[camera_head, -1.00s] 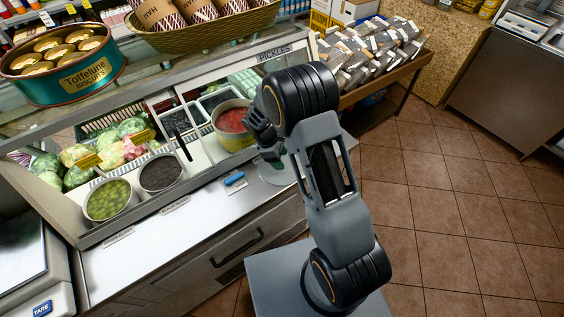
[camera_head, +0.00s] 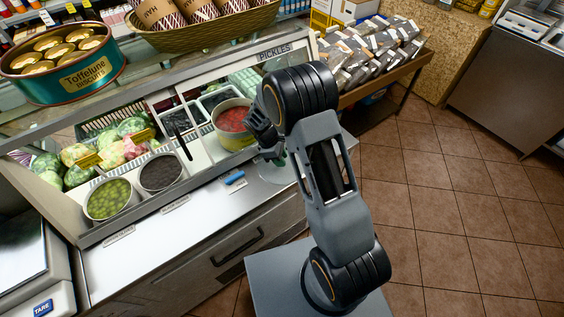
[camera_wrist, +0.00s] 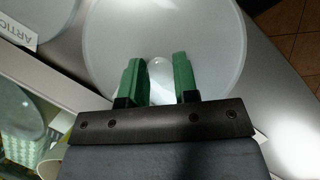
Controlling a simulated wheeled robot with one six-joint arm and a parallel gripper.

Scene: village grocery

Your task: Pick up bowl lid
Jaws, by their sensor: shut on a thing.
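The bowl lid (camera_wrist: 205,35) is a round, pale, translucent disc with a small clear knob in its middle. It fills the upper middle of the wrist view. In the head view the lid (camera_head: 277,174) shows as a pale disc at the counter's right end, partly covered by my arm. My gripper (camera_wrist: 160,72) has green fingertips, one on each side of the knob, and is shut on it. In the head view my gripper (camera_head: 279,158) is just above the lid. I cannot tell whether the lid touches the counter.
The metal counter (camera_head: 150,235) has a small blue object (camera_head: 234,178) left of the lid. Behind are a red-filled bowl (camera_head: 233,121), an olive bowl (camera_head: 109,200) and a dark-filled bowl (camera_head: 160,173) in the display case. Open tiled floor (camera_head: 450,220) lies to the right.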

